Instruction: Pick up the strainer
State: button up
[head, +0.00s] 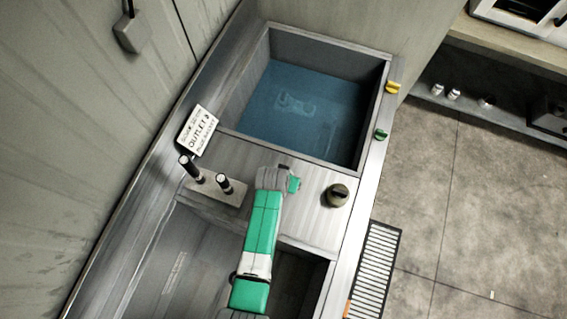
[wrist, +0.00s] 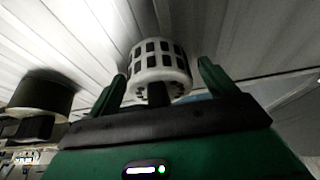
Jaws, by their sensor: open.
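The strainer (wrist: 159,62), a white slotted cylinder on a dark stem, shows in the wrist view. It lies between and just beyond the green fingers of my gripper (wrist: 162,84), which are apart. I cannot tell whether either finger touches it. In the head view my gripper (head: 292,184) is over the metal ledge between the two basins, and I cannot make out the strainer there.
A water-filled basin (head: 258,50) lies beyond the ledge (head: 315,225). A dark round knob-topped object (head: 337,195) stands on the ledge to the right. A block with two black handles (head: 215,187) is at left, near a paper sign (head: 198,130). Yellow (head: 393,88) and green (head: 381,134) pieces sit on the right rim.

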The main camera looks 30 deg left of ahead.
jog(key=c, duration=1.1)
jog(key=shift+r, duration=0.1)
jog(key=shift+r, duration=0.25)
jog(key=r, duration=0.3)
jog(key=shift+s+d, duration=0.1)
jog(key=shift+s, duration=0.1)
jog(key=s+d, duration=0.1)
jog(key=s, duration=0.4)
jog(key=s+d+r, duration=0.1)
jog(key=s, duration=0.4)
jog(key=s+d, duration=0.1)
jog(key=s, duration=0.4)
jog(key=shift+s+d+r, duration=0.1)
jog(key=shift+d+r, duration=0.1)
jog(key=shift+d, duration=0.2)
